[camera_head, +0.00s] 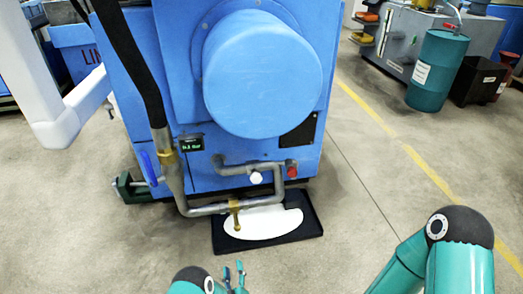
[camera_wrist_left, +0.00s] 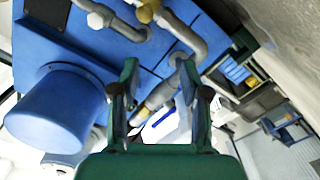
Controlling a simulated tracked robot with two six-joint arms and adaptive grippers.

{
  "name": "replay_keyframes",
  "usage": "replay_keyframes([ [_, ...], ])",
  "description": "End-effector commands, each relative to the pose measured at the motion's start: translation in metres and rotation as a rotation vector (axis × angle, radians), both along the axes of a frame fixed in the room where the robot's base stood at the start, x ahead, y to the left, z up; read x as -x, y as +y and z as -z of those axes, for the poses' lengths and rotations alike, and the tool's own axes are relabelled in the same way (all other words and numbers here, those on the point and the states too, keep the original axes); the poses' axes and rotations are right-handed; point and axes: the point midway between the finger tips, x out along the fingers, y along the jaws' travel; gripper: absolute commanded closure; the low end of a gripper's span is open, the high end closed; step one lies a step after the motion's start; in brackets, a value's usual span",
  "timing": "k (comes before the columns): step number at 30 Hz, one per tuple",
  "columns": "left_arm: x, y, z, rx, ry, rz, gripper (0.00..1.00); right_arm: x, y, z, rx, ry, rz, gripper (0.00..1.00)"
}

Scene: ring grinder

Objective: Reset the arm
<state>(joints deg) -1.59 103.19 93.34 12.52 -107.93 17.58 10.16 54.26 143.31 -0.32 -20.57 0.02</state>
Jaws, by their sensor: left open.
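My left gripper (camera_head: 234,271) shows small at the bottom of the head view, with its two fingers apart and nothing between them. It is in front of the blue machine (camera_head: 175,95) and just below the black tray in the picture. In the left wrist view the open gripper (camera_wrist_left: 158,75) has one finger on each side, with grey pipes and the blue machine (camera_wrist_left: 60,115) beyond. My right arm shows as a teal link with a black joint at the bottom right of the head view. The right gripper is out of the picture.
A black tray (camera_head: 302,228) with a white puddle (camera_head: 260,224) lies under a grey pipe (camera_head: 235,171) with a brass valve (camera_head: 234,208). A green vise-like block (camera_head: 130,188) stands left. A teal drum (camera_head: 437,70) stands back right.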

Motion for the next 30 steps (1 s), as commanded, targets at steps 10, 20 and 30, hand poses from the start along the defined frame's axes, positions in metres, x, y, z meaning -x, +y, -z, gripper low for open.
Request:
replay_keyframes([
  [10, -0.041, 0.051, -0.081, 0.002, -0.089, -0.086, 0.55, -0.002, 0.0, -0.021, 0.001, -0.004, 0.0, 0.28],
  [20, -0.054, 0.108, -0.159, 0.038, 0.155, -0.039, 0.55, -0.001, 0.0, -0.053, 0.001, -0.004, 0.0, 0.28],
  [30, 0.106, 0.07, -0.131, 0.076, 0.95, 0.372, 0.55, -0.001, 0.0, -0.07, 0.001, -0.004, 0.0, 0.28],
])
